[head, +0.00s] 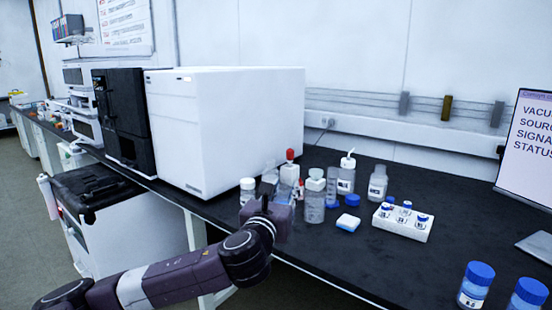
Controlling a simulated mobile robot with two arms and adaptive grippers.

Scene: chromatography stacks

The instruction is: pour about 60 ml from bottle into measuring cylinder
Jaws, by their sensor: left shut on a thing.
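My left gripper (272,198) is above the front edge of the black bench, at the left end of a cluster of bottles. It is shut on what looks like a clear, uncapped bottle (270,176), mostly hidden by the gripper and hard to make out. Right of the gripper stands a clear bottle with a pale cap (314,203). Just behind it is a narrow clear upright shape (331,186), which may be the measuring cylinder; I cannot tell for sure. Liquid levels are too small to read. My right gripper is not in view.
A white-capped jar (247,190), a red-topped bottle (290,172), a spouted bottle (346,175) and a clear bottle (377,184) stand close by. A white vial rack (402,226) is to the right. A large white instrument (235,130) stands behind left.

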